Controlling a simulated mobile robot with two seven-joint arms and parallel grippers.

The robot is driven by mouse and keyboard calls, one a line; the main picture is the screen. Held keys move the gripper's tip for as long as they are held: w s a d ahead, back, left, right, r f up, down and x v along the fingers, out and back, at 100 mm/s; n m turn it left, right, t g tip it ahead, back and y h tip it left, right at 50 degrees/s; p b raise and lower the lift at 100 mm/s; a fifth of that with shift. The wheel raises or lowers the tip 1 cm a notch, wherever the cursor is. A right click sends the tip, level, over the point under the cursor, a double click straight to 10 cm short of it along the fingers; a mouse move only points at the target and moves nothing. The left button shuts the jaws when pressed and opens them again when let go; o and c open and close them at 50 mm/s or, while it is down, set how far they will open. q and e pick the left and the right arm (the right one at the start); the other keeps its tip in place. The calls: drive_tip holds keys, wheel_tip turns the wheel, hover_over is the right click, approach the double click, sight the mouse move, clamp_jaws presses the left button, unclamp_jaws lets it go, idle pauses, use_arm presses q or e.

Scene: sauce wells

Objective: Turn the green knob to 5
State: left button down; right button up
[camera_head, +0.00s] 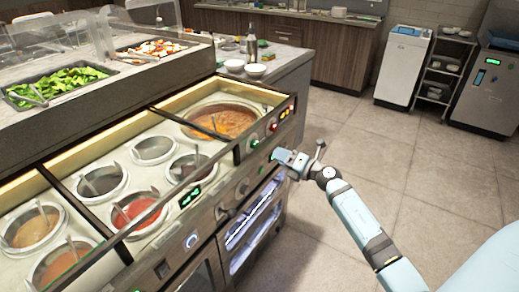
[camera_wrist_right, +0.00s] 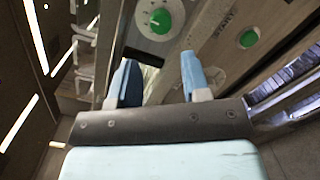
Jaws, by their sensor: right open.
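The green knob (camera_wrist_right: 160,20) sits on a pale round dial at the top of the right wrist view. Its number marks are too small to read. My right gripper (camera_wrist_right: 159,60) is open, its two blue fingers apart and nothing between them. The knob lies beyond the fingertips, apart from them. In the head view my right gripper (camera_head: 282,157) is at the front panel of the sauce counter, near its right end. A green control (camera_head: 254,143) shows just left of it there; I cannot tell whether it is the same knob. My left gripper is out of view.
A second green round control (camera_wrist_right: 248,39) is on the same panel, right of the knob. A red control (camera_head: 274,127) is near the counter's corner. Sauce wells (camera_head: 225,119) fill the counter top. The tiled floor (camera_head: 400,150) to the right is open.

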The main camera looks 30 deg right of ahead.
sight(258, 146)
drive_tip(key=b+x, duration=0.1)
drive_tip(key=x, duration=0.8)
drive_tip(key=shift+w+f, duration=0.1)
drive_tip(key=shift+w, duration=0.05)
